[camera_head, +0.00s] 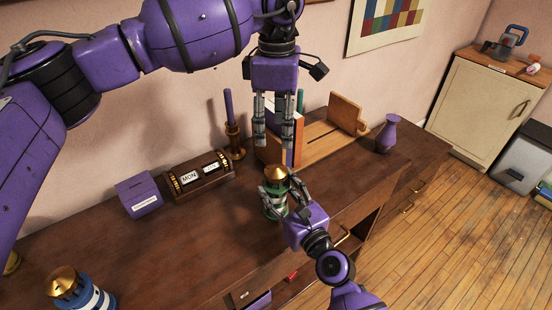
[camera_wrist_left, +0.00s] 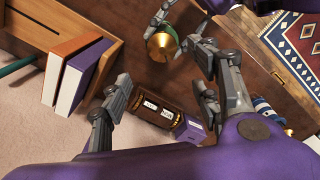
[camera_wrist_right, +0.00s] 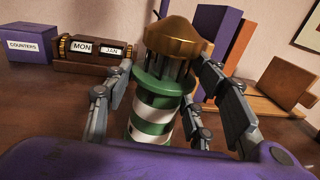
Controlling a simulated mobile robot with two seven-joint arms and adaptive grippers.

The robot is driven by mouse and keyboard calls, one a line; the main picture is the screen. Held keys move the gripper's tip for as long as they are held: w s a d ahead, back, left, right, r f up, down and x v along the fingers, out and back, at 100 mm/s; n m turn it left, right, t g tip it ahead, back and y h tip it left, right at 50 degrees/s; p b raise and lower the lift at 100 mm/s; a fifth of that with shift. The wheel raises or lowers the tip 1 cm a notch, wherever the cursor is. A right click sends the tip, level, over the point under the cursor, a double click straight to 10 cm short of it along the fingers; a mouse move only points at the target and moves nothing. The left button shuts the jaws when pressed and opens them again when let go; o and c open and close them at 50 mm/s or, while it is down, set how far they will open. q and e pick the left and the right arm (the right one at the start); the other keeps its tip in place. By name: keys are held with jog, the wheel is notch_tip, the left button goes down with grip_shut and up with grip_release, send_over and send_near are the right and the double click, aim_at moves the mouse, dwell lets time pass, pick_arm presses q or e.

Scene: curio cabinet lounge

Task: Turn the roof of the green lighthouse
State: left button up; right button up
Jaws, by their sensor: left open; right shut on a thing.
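The green lighthouse, green and white striped with a gold roof, stands upright on the wooden desk. Its body (camera_head: 271,208) is gripped by my right gripper (camera_head: 280,186), whose fingers lie on both sides of it. The right wrist view shows the striped body (camera_wrist_right: 157,112) and the gold domed roof (camera_wrist_right: 175,38) above a dark barred lantern section. My left gripper (camera_head: 273,142) is open and empty, pointing down above the gold roof (camera_head: 274,173) with a visible gap. In the left wrist view the roof (camera_wrist_left: 161,46) appears beyond the left fingers.
A blue-striped lighthouse (camera_head: 80,290) stands at the desk's front left. A purple box (camera_head: 138,194), a day-and-month calendar (camera_head: 199,178) and a candlestick (camera_head: 235,140) stand along the back. A wooden book rack (camera_head: 325,137) and purple vase (camera_head: 387,134) are to the right. An open drawer lies below.

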aim_at(276, 165)
pick_arm(q)
notch_tip(276, 165, down, 12)
jog(key=n, duration=0.4)
jog(key=shift+a, duration=0.1)
dwell(0.3)
jog(key=c, duration=1.1)
jog(key=m, duration=0.4)
jog(key=shift+w+m, duration=0.1)
jog(key=shift+m, duration=0.2)
